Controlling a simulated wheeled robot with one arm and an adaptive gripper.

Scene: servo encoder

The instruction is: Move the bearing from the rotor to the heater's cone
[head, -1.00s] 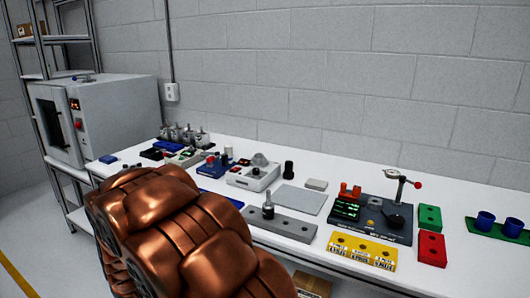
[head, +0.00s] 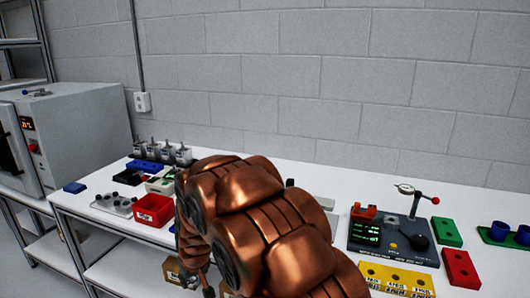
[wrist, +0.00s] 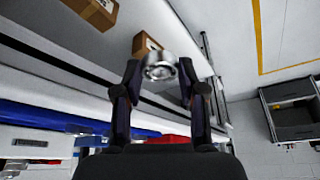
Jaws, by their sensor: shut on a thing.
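In the wrist view my gripper (wrist: 160,78) is shut on the bearing (wrist: 160,66), a shiny metal ring held between its two fingertips. The bearing is in the air, with nothing seen touching it but the fingers. In the head view my copper-coloured arm stands in front of the middle of the bench. It hides the heater with its cone and the rotor, and I cannot make out the bearing there.
A red bin (head: 153,210) and a tray of small dark parts (head: 115,203) are left of my arm on the bench (head: 310,172). A tester (head: 385,236), a yellow block (head: 397,279), green block (head: 446,232) and red block (head: 461,268) are at right. Cardboard boxes (wrist: 147,44) sit below.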

